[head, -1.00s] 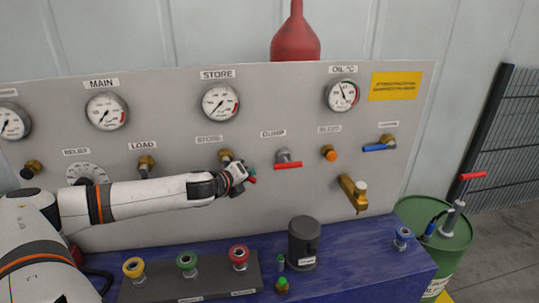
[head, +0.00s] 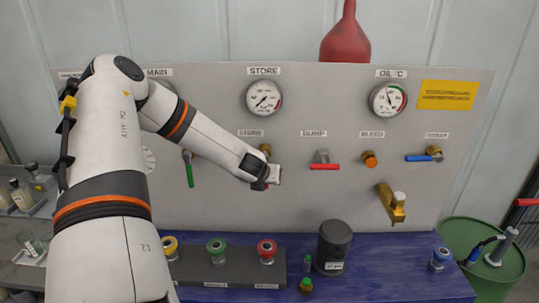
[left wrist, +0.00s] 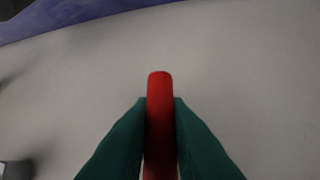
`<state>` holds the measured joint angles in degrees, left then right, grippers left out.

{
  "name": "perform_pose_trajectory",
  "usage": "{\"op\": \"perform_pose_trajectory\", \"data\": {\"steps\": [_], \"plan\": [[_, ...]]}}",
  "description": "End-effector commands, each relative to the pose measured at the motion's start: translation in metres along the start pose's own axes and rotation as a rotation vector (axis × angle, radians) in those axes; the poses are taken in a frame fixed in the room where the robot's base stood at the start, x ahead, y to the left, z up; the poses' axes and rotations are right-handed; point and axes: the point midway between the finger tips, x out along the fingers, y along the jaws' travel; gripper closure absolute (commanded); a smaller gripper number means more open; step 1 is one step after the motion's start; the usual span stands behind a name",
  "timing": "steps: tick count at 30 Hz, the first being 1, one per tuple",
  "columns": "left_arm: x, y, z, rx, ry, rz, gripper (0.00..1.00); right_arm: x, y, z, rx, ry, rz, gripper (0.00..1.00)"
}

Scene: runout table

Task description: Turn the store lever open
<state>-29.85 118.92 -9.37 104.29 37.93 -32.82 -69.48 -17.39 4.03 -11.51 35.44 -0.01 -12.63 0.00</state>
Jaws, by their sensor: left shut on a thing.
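The store valve (head: 265,148) is a brass fitting on the grey panel, under the STORE gauge (head: 264,98). My left gripper (head: 268,180) is just below this fitting, in front of the panel. In the left wrist view, its two dark green fingers (left wrist: 160,135) are shut on the red store lever (left wrist: 160,95), one on each side. The lever's rounded end sticks out past the fingertips. In the head view the gripper hides most of the lever, so its exact angle is hard to tell. My right gripper is not in view.
A red dump lever (head: 325,167) lies level to the right, and a green lever (head: 189,170) hangs down to the left. A brass spout (head: 390,203) juts from the panel. A dark canister (head: 333,248) and several coloured knobs stand on the blue bench (head: 390,275) below.

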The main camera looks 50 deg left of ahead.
Motion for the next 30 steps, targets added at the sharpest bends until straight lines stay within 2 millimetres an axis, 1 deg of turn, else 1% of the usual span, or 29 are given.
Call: {"op": "perform_pose_trajectory", "data": {"steps": [9,20,21,24,30], "plan": [[-0.0008,-0.0038,-0.0004,0.037,-0.010,-0.038,1.00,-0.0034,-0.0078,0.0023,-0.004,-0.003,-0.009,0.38],[-0.0006,-0.0046,-0.0007,0.040,-0.008,-0.041,1.00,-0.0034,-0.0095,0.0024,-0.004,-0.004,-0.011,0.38],[-0.0006,-0.0047,-0.0007,0.040,-0.008,-0.041,0.78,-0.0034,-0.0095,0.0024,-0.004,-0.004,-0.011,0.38],[-0.0006,-0.0046,-0.0006,0.039,-0.008,-0.041,0.63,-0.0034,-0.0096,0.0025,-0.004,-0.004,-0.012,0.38],[-0.0006,-0.0044,-0.0003,0.038,-0.009,-0.040,0.63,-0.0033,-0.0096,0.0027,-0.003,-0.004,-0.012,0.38]]}}
